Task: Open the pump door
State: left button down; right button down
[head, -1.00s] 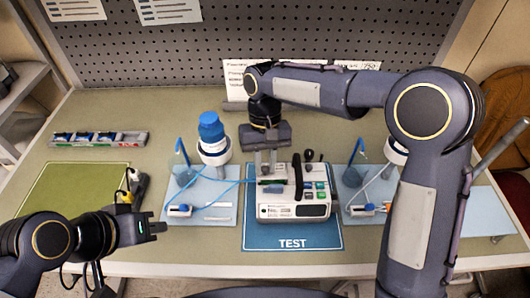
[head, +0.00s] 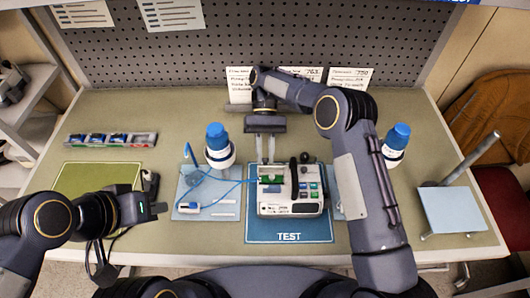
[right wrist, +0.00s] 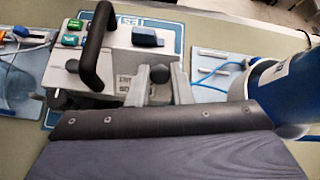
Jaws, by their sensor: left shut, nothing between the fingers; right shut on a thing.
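The infusion pump (head: 290,209) is a pale box with a black carry handle and green and blue buttons, on the blue TEST mat (head: 262,231). My right gripper (head: 265,160) points down at the pump's back left edge. In the wrist view its fingers (right wrist: 160,84) close around a small grey part at the pump; whether this belongs to the door is unclear. My left gripper (head: 160,208) is shut and empty, left of the pump, over the table's front left.
A blue-capped bottle (head: 217,148) and a pale blue mat (head: 225,212) with tubing stand left of the pump. Another blue-capped bottle (head: 395,145) is at right, behind my right arm. A compartment tray (head: 110,140) and green mat (head: 85,183) lie at left.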

dwell(0.4)
jog(key=c, duration=1.3)
grip_release()
